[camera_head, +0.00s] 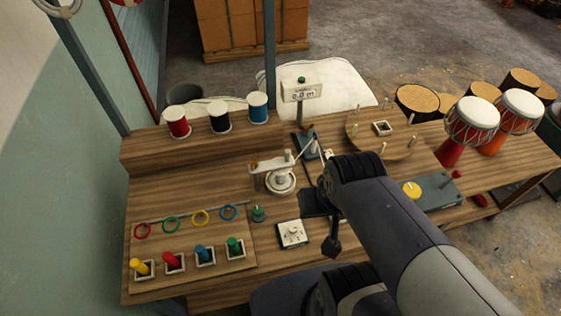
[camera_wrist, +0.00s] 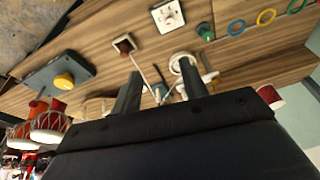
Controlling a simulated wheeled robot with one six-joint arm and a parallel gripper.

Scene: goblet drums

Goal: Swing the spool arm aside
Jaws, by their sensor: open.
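The winder (camera_head: 280,182), with a pale round disc and a light bar across its top, stands mid-bench in the head view. The light bar (camera_head: 268,163) looks like the spool arm, but I cannot be sure. A pale disc also shows in the wrist view (camera_wrist: 181,62), beyond my fingers. My gripper (camera_wrist: 160,78) is open, its two dark fingers apart. A thin light rod (camera_wrist: 144,68) shows beyond and between them; I cannot tell whether anything touches. In the head view my arm hides most of the gripper, just right of the winder.
A meter (camera_head: 301,92) reading about 0.0 m stands behind. Red, black and blue spools (camera_head: 219,117) stand on the back shelf. A white dial box (camera_head: 292,234) and green knob (camera_head: 258,213) sit in front. Coloured rings and pegs lie left; drums (camera_head: 471,121) stand right.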

